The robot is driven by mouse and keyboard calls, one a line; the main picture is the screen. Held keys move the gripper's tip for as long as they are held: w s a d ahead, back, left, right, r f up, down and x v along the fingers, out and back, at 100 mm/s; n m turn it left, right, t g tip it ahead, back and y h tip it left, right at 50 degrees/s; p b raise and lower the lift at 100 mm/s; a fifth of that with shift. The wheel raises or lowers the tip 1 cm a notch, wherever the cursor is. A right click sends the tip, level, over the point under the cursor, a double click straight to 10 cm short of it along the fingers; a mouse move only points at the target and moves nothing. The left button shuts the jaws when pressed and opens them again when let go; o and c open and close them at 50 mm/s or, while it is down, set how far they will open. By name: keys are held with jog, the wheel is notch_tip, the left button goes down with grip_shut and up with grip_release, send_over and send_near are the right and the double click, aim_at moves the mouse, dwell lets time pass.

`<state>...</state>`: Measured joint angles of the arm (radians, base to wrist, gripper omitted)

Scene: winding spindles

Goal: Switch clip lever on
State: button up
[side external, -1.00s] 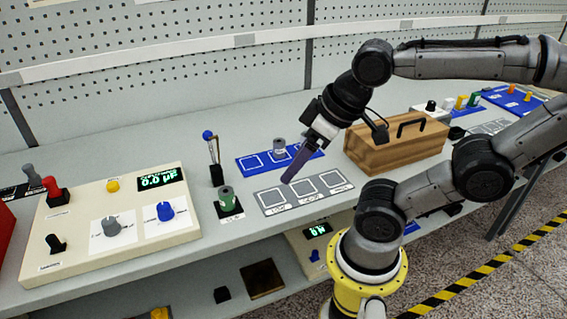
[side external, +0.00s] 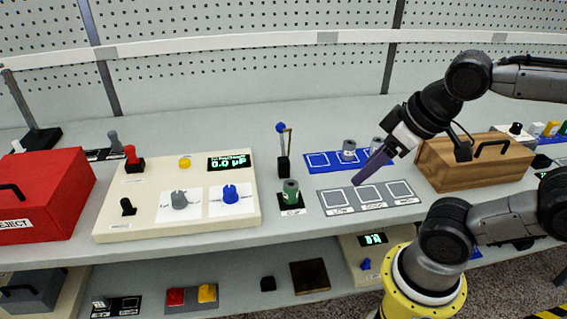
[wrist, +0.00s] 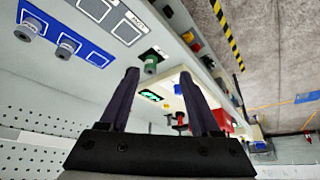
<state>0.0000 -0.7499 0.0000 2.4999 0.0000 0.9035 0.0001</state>
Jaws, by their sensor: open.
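A red-handled lever (side external: 131,155) stands at the back left of the cream control panel (side external: 105,225). A small black lever (side external: 127,206) leans at its front left. The labels are too small to read, so I cannot tell which is the clip lever. My gripper (side external: 358,183) is to the right of the panel, pointing down-left above the grey tray with outlined squares (side external: 322,198), apart from both levers. In the wrist view my gripper (wrist: 158,75) has its two dark fingers spread with nothing held between them.
A green spool (side external: 290,192) and a blue-topped post (side external: 283,150) stand between my gripper and the panel. A grey knob (side external: 180,199) and blue knob (side external: 230,194) sit on the panel. A red box (side external: 45,190) is left, a wooden box (side external: 470,165) right.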

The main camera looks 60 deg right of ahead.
jog(key=shift+s+f, duration=0.15)
jog(key=shift+s, duration=0.2)
jog(key=shift+c, duration=1.1)
jog(key=shift+g, duration=0.3)
jog(key=r, duration=0.4)
jog(key=w+r, duration=0.1)
jog(key=r, duration=0.1)
jog(key=shift+w+a+r, duration=0.1)
jog(key=shift+a+r, duration=0.1)
jog(key=shift+a, duration=0.2)
grip_shut()
jog(key=w+d+r+m+g+y, duration=0.1)
jog(key=w+r+g, duration=0.1)
jog(key=w+r, duration=1)
jog(key=w+d+m+g+y, duration=0.15)
jog(key=w+d, duration=0.35)
jog(key=w, duration=0.8)
jog(key=w+d+f+m+g, duration=0.1)
jog(key=w+d+f, duration=0.4)
jog(key=f, duration=0.4)
jog(key=w+d+f+g, duration=0.1)
jog(key=w+d+f, duration=0.4)
jog(key=d+f, duration=0.2)
notch_tip(320, 180, down, 2)
jog(key=shift+d+m+y, duration=0.3)
jog(key=shift+m+y, duration=0.05)
jog(key=shift+y, duration=0.1)
jog(key=shift+g, duration=0.25)
